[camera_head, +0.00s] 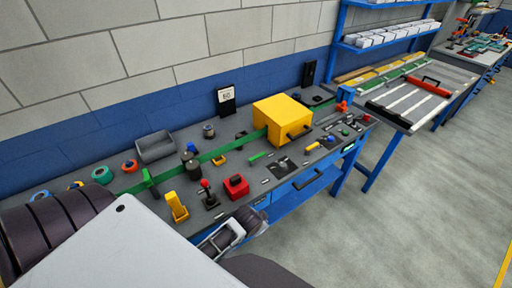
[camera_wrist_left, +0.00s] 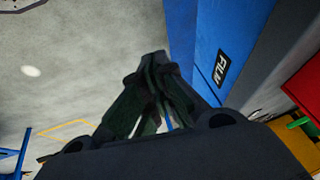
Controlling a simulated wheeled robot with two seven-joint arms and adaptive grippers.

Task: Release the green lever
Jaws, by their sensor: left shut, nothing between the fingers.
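A green upright piece (camera_head: 149,181), which looks like a lever, stands on the left part of the grey workbench, by the green strip. A smaller green handle-like piece (camera_head: 260,155) lies in front of the yellow box; I cannot tell for certain which is the task's lever. My left gripper (camera_wrist_left: 155,95) is shut and empty in the left wrist view, pointing down past the blue bench front toward the floor. In the head view my left arm covers the lower left, and its fingertips are not clear. My right gripper is not in view.
The workbench (camera_head: 225,182) holds a yellow box (camera_head: 283,117), a red block (camera_head: 236,186), a yellow bracket (camera_head: 176,207), a red-knobbed joystick (camera_head: 207,190) and a grey bin (camera_head: 156,146). A blue panel with a FILM label (camera_wrist_left: 221,68) is close beside the gripper. Open floor (camera_head: 420,200) lies right.

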